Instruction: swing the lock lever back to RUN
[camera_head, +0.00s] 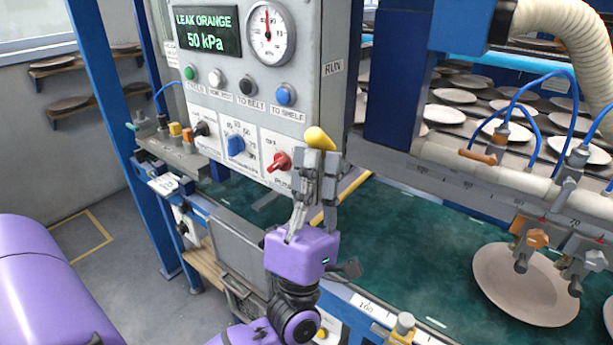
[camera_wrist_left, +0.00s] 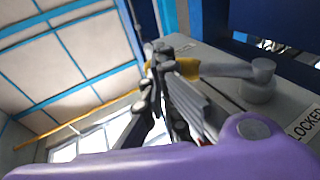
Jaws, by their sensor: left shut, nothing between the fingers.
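The lock lever's yellow handle (camera_head: 319,138) sticks out at the lower right corner of the grey control box, just above my left gripper (camera_head: 316,160). In the left wrist view the lever's yellow grip (camera_wrist_left: 185,68) and grey arm (camera_wrist_left: 225,70) run to a round pivot (camera_wrist_left: 258,85), near a LOCKED label (camera_wrist_left: 304,122). My left gripper's fingers (camera_wrist_left: 163,58) are shut and empty, overlapping the grip in that view. Whether they touch it I cannot tell. A RUN label (camera_head: 332,67) is on the box's side, above the handle.
The control box (camera_head: 215,110) has a pressure gauge (camera_head: 271,34), buttons, and a red knob (camera_head: 278,162) close left of my left gripper. A green belt (camera_head: 410,240) with a plate (camera_head: 525,285) runs to the right. A white pipe with clamps and blue hoses crosses above it.

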